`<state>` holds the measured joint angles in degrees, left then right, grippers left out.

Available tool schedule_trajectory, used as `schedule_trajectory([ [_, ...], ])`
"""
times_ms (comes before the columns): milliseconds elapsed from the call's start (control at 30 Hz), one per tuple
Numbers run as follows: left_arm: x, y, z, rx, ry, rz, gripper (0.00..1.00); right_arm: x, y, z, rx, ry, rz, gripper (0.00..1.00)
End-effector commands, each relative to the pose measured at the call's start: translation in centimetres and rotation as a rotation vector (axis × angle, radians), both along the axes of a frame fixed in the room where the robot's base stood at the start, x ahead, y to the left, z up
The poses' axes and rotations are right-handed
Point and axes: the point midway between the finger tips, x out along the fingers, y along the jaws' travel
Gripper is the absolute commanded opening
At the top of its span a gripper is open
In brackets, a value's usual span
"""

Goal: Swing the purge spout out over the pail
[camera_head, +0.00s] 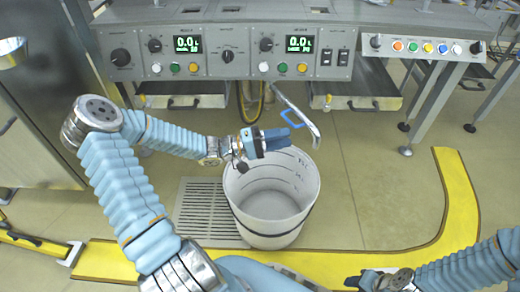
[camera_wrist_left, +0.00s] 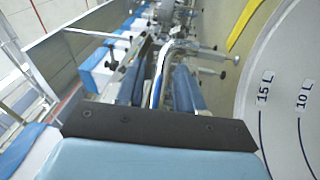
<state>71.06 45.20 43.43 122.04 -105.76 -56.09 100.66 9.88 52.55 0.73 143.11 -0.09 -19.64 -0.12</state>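The purge spout (camera_head: 301,112) is a slim grey bar below the control panel. It slants down to the right, and its lower end appears close to the pail's back rim in the picture. Its blue handle (camera_head: 292,118) sticks out on the left side. The white pail (camera_head: 245,205) stands upright on the floor. My left gripper (camera_head: 287,136) is just below the handle, above the pail's back part. In the left wrist view its fingers (camera_wrist_left: 158,88) are apart, with the spout (camera_wrist_left: 172,48) ahead between them; contact is unclear. My right gripper (camera_head: 362,281) is at the bottom edge, its fingers unclear.
The machine's control panel (camera_head: 228,57) runs across the back, with drawers (camera_head: 355,100) below it. A floor grate (camera_head: 205,212) lies left of the pail. A yellow floor strip (camera_head: 462,195) curves around the right and front. The floor right of the pail is clear.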

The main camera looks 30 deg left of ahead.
Motion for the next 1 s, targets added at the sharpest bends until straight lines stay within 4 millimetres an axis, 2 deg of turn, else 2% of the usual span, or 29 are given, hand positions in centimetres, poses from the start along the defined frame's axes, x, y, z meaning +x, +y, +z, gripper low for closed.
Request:
schedule_trajectory([
  [200, -4.8, 2.9, -0.6, 0.001, 0.002, 0.002, 0.37, 0.0, 0.0, 1.0, -0.001, -0.001, 0.000, 0.43],
  [400, -7.7, 4.7, -1.1, 0.000, 0.000, 0.000, 0.37, 0.0, -0.1, 1.3, -0.002, -0.001, -0.001, 0.43],
  [567, -8.7, 5.3, -1.3, -0.001, 0.000, -0.001, 0.37, 0.0, -0.1, 1.4, -0.002, -0.002, -0.001, 0.43],
  [800, -8.8, 5.3, -1.3, -0.002, -0.001, -0.001, 0.37, 0.0, -0.1, 1.3, -0.002, -0.002, -0.002, 0.43],
  [867, -8.8, 5.3, -1.3, -0.002, -0.001, -0.001, 0.29, 0.0, -0.1, 1.3, -0.002, -0.002, -0.002, 0.43],
  [1000, -8.3, 5.0, -1.5, 0.005, -0.001, 0.013, 0.08, 0.0, -0.1, 1.3, -0.003, -0.002, -0.002, 0.43],
])
